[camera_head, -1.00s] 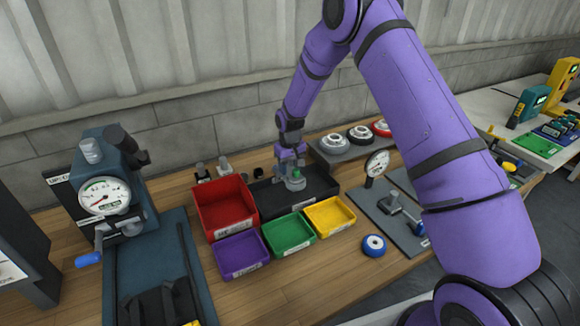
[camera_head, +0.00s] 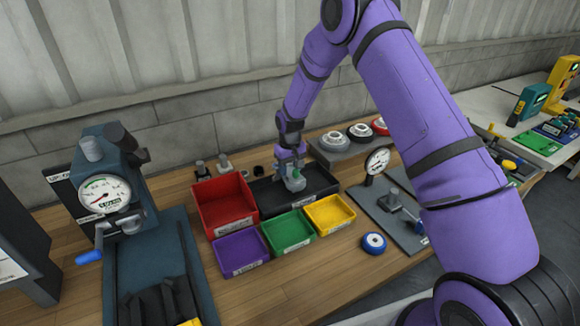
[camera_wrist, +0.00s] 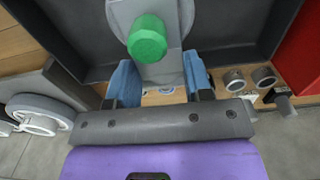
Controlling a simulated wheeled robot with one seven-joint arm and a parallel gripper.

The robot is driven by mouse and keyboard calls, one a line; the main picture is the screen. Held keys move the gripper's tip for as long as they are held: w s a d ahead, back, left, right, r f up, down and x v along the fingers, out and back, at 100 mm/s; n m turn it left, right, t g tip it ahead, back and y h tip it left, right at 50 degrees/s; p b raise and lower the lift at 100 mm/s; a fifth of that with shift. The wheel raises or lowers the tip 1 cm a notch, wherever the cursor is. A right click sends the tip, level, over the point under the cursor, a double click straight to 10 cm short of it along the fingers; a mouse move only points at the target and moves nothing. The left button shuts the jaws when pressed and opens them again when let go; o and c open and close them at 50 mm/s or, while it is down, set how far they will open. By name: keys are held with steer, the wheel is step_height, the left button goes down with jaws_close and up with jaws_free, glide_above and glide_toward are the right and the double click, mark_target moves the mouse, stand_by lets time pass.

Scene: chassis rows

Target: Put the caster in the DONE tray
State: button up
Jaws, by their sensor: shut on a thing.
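My gripper (camera_head: 290,158) points down over the black tray (camera_head: 322,192) behind the small bins. Its two blue fingers, seen in the wrist view (camera_wrist: 161,82), are shut on the caster (camera_wrist: 165,66), a grey metal piece with a green round part. In the head view the caster (camera_head: 296,182) is small and hangs below the fingers, within the black tray's outline. I cannot tell whether it touches the tray floor. The tray's label is too small to read, so I cannot confirm it is the DONE tray.
A red bin (camera_head: 224,205) stands left of the black tray. Purple (camera_head: 240,250), green (camera_head: 289,233) and yellow (camera_head: 330,215) bins stand in front. A blue wheel (camera_head: 373,243) lies on the bench, right of them.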

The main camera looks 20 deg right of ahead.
steer(key=shift+f, duration=1.15)
steer(key=shift+f, duration=0.35)
steer(key=shift+f, duration=0.2)
steer(key=o, duration=1.2)
step_height(320, 180, up, 11)
steer(key=shift+f, duration=0.1)
